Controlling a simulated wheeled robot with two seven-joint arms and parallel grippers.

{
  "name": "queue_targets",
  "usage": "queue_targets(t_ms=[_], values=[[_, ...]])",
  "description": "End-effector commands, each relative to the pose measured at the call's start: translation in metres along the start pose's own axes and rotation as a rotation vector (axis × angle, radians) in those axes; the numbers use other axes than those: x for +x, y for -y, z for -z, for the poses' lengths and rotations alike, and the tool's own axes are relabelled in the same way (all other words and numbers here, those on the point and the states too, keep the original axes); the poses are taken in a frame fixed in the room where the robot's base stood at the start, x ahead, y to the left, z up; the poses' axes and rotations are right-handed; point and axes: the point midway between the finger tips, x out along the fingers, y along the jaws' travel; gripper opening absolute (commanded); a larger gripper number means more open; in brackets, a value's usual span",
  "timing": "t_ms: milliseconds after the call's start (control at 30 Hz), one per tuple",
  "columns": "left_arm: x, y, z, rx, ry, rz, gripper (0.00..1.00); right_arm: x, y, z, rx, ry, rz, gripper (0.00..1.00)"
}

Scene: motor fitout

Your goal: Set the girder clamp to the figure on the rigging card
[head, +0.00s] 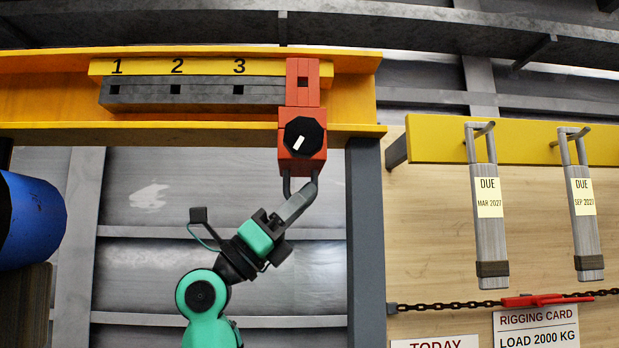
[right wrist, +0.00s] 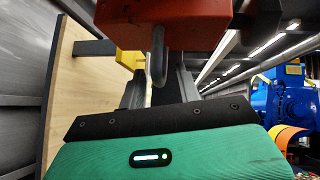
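The red girder clamp (head: 303,135) sits at the right end of the slotted grey bar (head: 195,90), right of the figure 3. It has a black knob (head: 304,137) with a white mark and a grey loop (head: 287,186) hanging below. The yellow strip above reads 1, 2, 3. My right gripper (head: 303,196) is at the loop from below. In the right wrist view its fingers (right wrist: 160,88) stand apart, with the loop (right wrist: 157,58) between them and gaps showing. The rigging card (head: 536,330) reads LOAD 2000 KG; its lower part is cut off. My left gripper is out of view.
Two grey slings tagged DUE MAR 2027 (head: 489,240) and DUE SEP 2027 (head: 586,235) hang from a yellow rail (head: 440,140). A chain (head: 440,307) and a red tool (head: 545,299) cross the board. A grey post (head: 365,240) stands right of my gripper. A blue drum (head: 30,220) is at left.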

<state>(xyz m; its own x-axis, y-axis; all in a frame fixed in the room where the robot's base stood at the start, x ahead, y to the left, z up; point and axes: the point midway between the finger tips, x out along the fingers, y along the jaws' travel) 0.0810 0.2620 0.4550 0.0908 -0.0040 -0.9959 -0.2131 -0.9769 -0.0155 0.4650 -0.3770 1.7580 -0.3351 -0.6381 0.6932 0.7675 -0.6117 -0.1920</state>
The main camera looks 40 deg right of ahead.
Motion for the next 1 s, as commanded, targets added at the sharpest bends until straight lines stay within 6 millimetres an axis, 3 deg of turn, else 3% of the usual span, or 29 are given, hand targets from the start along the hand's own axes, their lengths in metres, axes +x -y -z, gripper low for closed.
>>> queue_targets(t_ms=[200, 500, 533, 700, 1000], values=[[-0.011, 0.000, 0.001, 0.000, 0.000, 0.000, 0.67, 0.020, 0.000, -0.001, -0.002, 0.001, 0.000, 0.34], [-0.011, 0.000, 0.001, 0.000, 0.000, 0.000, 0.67, 0.022, -0.001, 0.000, -0.001, 0.001, -0.001, 0.34], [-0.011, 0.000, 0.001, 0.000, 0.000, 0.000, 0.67, 0.022, -0.001, 0.000, -0.001, 0.001, -0.001, 0.32], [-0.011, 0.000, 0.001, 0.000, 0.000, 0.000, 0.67, 0.022, -0.001, 0.000, -0.001, 0.001, -0.002, 0.00], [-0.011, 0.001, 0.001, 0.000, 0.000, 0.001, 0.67, 0.018, -0.002, -0.003, -0.002, 0.002, -0.004, 0.00]])
